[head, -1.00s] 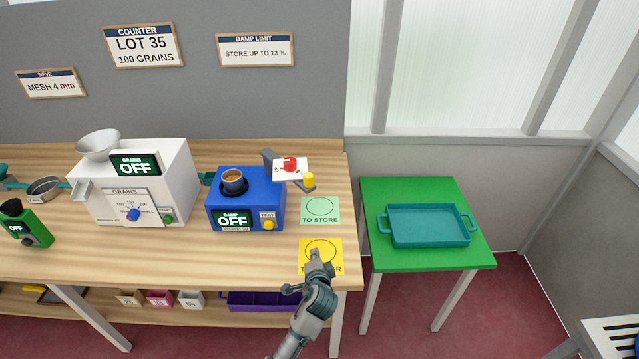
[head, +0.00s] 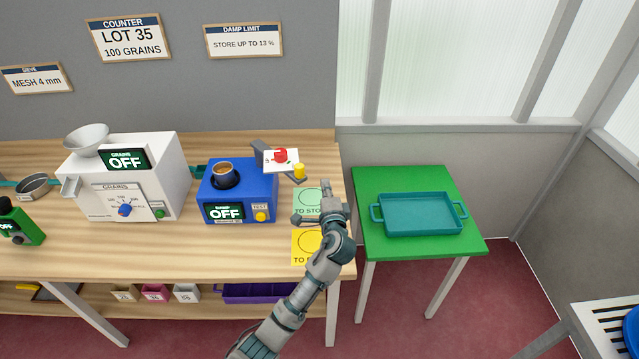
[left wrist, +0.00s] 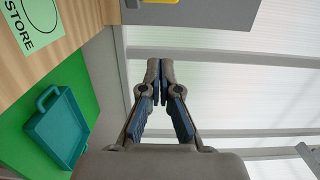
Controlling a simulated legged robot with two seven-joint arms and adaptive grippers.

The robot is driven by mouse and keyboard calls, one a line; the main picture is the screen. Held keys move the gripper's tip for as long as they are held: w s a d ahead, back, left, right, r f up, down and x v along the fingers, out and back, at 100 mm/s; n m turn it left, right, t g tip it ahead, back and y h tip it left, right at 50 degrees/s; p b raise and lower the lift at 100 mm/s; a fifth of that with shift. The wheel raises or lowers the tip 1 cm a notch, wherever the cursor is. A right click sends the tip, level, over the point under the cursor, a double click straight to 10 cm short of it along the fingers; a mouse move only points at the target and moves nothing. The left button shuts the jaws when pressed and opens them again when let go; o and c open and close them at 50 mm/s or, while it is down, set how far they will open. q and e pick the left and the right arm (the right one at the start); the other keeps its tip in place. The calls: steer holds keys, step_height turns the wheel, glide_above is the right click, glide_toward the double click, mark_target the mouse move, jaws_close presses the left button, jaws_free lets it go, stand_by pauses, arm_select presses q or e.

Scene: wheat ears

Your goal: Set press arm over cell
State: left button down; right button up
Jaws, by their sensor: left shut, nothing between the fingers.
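The blue damp meter (head: 240,200) stands on the bench, its screen reading OFF. Its round cell (head: 224,172) is open on top and holds something brown. The grey press arm (head: 260,154) is swung out to the right, beside the cell and not over it. It carries a white plate (head: 294,156) with a red knob (head: 281,155), and a yellow knob (head: 299,171) stands at its near end. My left gripper (head: 325,192) is shut and empty near the green TO STORE card, below and right of the yellow knob. Its closed fingertips show in the left wrist view (left wrist: 161,66). My right gripper is out of view.
The white grain counter (head: 125,175) stands left of the meter. The green TO STORE card (head: 308,198) and yellow card (head: 303,246) lie at the bench's right end, partly hidden by my arm. A green table (head: 380,180) with a teal tray (head: 420,228) stands to the right.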

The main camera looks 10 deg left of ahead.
arm_select(q)
steer(key=x, duration=0.8)
steer(key=s+a+p, duration=0.2)
steer(key=a, duration=0.1)
steer(key=shift+s+a, duration=0.15)
steer(key=shift+s, duration=0.05)
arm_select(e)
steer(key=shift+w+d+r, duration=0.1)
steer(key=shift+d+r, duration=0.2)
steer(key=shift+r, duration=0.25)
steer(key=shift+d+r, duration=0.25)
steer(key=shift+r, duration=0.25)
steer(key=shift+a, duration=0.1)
